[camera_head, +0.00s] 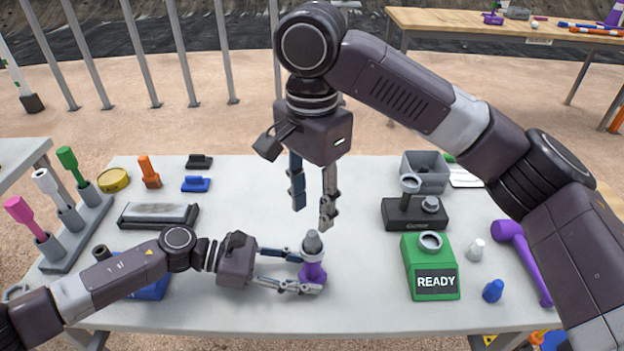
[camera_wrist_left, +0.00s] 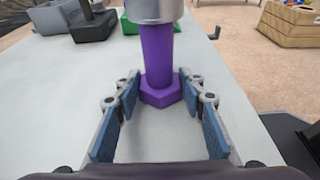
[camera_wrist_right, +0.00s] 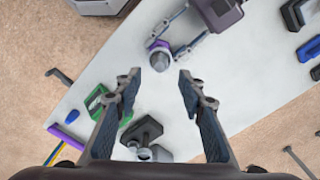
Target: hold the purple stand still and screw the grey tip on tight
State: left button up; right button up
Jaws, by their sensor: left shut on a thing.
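The purple stand (camera_head: 312,274) stands upright near the front middle of the table, with the grey tip (camera_head: 312,243) on its top. In the left wrist view the purple stand (camera_wrist_left: 158,60) shows a hexagonal foot between the fingers, with a grey part above it cut off by the frame. My left gripper (camera_head: 308,272) is shut on the purple stand from the left, low down. My right gripper (camera_head: 312,212) is open and empty, pointing down above and a little behind the tip. In the right wrist view the grey tip (camera_wrist_right: 160,60) shows beyond the open fingers.
A green READY box (camera_head: 430,265), a black device (camera_head: 412,212) and a grey bin (camera_head: 425,172) stand to the right. A white tip (camera_head: 475,250), a blue tip (camera_head: 492,291) and a purple tool (camera_head: 525,262) lie near the right edge. A tool rack (camera_head: 75,235) stands left.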

aim_at(312, 232)
notch_tip(312, 232, up, 11)
dwell(0.3)
pick_arm(q)
jog(key=o, duration=1.4)
jog(key=v, duration=1.2)
